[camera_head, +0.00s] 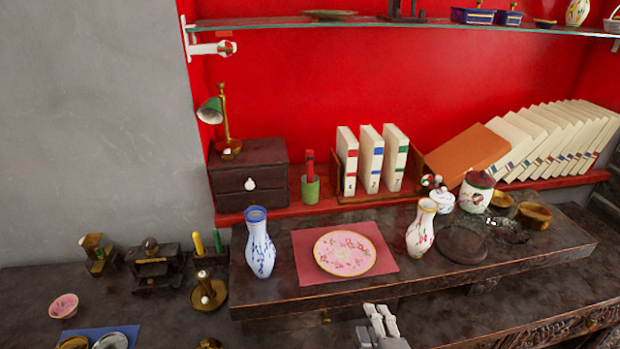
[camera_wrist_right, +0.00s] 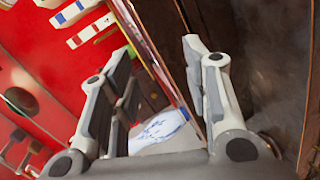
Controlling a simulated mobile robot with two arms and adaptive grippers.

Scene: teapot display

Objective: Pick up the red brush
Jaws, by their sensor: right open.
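A red brush-like stick (camera_head: 309,162) stands upright in a small green cup (camera_head: 310,189) on the red ledge, between the dark drawer box and the books. My right gripper (camera_head: 381,322) shows at the bottom edge of the head view, in front of the dark raised stand and well apart from the cup. In the right wrist view my right gripper (camera_wrist_right: 160,72) is open, with nothing between its fingertips. I cannot make out the brush surely in that view. My left gripper is not in view.
A blue-and-white vase (camera_head: 260,243), a pink plate (camera_head: 344,252) on a red mat and a flowered vase (camera_head: 421,229) stand on the raised stand. The drawer box (camera_head: 250,172), lamp (camera_head: 211,110) and books (camera_head: 370,158) flank the cup. A glass shelf (camera_head: 400,22) runs above.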

